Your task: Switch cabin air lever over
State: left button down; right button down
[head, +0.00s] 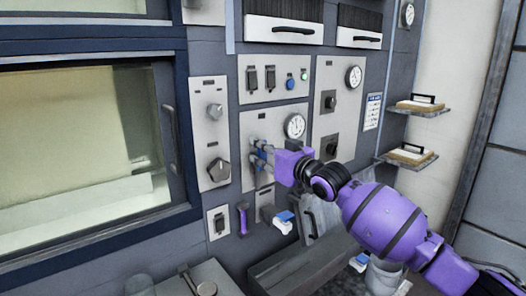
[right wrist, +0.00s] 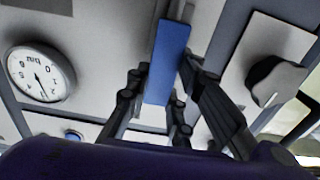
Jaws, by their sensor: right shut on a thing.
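My right gripper (head: 262,158) reaches in from the right, in front of the panel with the round gauge (head: 294,126). In the right wrist view its two dark fingers (right wrist: 160,92) lie on either side of a flat blue bar (right wrist: 168,58), shut on it. The bar looks like a lever handle. In the head view the gripper largely hides the handle, and I cannot read a label naming it as the cabin air lever. The gauge also shows at the left of the wrist view (right wrist: 40,74). My left gripper is not in view.
A dark knob (head: 219,169) and a purple upright handle (head: 242,218) are left of the gripper. A blue-topped white piece (head: 284,222) is below it. A big window (head: 80,140) fills the left. Two small shelves (head: 424,110) are on the right wall.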

jog(key=c, duration=1.5)
grip_release()
jog(key=v, duration=1.2)
